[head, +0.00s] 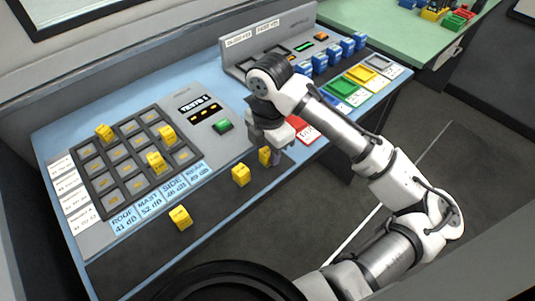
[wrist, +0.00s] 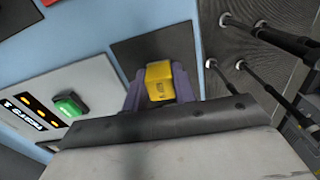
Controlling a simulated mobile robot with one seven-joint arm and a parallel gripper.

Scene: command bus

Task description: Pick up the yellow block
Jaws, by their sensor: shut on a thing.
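My gripper (head: 272,157) is shut on a yellow block (head: 264,156) at the front edge of the blue console desk. In the wrist view the same yellow block (wrist: 159,80) sits between the two purple-grey fingers, over a dark mat (wrist: 140,48). Whether the block touches the mat or is lifted I cannot tell. Two more yellow blocks, one nearer (head: 241,175) and one further left (head: 180,217), stand on the dark strip. Several yellow blocks, one of them here (head: 155,161), sit in the grid panel (head: 120,168) on the left.
A green button (head: 222,126) is on the panel left of my gripper. Several blue blocks (head: 320,62) stand in a row at the back. Red, blue, green and yellow pads (head: 342,87) lie to the right. A green table (head: 400,35) with coloured blocks is at the back right.

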